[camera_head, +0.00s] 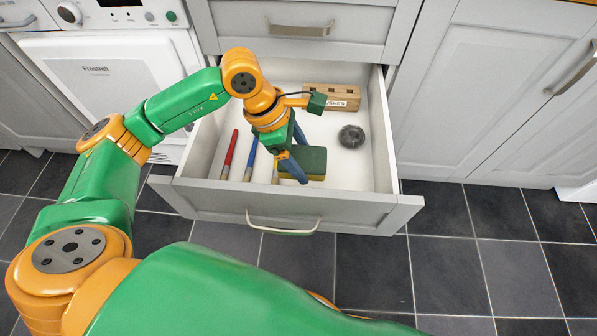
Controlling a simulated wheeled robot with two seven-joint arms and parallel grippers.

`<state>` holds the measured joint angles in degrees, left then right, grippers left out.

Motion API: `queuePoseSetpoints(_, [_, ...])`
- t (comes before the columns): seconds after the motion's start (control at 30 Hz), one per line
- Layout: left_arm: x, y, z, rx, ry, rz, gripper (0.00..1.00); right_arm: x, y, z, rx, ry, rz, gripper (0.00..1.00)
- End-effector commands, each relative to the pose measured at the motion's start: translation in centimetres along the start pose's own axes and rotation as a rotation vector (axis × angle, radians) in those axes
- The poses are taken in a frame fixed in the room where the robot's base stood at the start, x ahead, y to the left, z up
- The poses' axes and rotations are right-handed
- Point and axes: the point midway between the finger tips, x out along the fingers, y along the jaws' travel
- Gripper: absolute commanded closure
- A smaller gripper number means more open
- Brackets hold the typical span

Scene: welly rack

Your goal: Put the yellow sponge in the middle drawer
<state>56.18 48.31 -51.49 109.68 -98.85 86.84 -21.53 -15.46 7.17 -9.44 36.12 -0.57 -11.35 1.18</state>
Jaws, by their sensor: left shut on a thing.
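A sponge (314,160) with a dark green top and a yellow lower edge is inside the open drawer (235,203), near its front. My left gripper (291,171) reaches down into the drawer from above, with its blue fingers shut on the left part of the sponge. I cannot tell whether the sponge touches the drawer floor. The drawer is pulled far out, beneath a shut drawer (300,28). What lies below the open drawer is hidden. My right gripper is not in view.
The drawer also holds a wooden block (338,97), a dark round scourer (351,136), a red-handled brush (229,155) and a blue-handled brush (251,158). A white appliance (105,80) stands left, cupboards (490,80) right. The tiled floor in front is clear.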

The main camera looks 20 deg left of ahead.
Motion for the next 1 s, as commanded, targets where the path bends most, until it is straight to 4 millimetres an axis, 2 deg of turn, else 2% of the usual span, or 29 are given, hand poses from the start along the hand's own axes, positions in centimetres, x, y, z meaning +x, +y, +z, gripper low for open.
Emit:
queuePoseSetpoints(0.03, [1.9, -0.1, -0.9, -0.002, 0.003, -0.005, 0.71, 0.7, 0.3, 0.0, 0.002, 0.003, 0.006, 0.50])
queuePoseSetpoints(0.1, [3.7, -0.1, -1.6, -0.001, 0.002, -0.004, 0.71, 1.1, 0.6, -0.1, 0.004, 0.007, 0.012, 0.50])
queuePoseSetpoints(0.33, [6.5, -0.1, -2.7, 0.002, 0.001, -0.003, 0.71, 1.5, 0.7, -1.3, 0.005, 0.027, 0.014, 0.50])
queuePoseSetpoints(0.5, [9.6, -0.1, -4.0, 0.001, 0.002, -0.003, 0.71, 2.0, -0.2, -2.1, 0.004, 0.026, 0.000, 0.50])
queuePoseSetpoints(0.8, [9.9, 0.0, -4.1, 0.004, 0.000, 0.000, 0.71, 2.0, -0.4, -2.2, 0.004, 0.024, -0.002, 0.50])
queuePoseSetpoints(0.83, [9.9, 0.0, -4.1, 0.004, 0.000, 0.000, 0.18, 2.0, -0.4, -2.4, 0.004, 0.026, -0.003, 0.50])
queuePoseSetpoints(0.9, [9.8, 0.0, -4.1, 0.004, 0.000, -0.001, 0.00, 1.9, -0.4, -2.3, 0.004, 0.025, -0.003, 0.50])
queuePoseSetpoints(1.0, [9.8, 0.0, -4.1, 0.004, 0.000, -0.001, 0.00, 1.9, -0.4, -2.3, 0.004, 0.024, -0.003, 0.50])
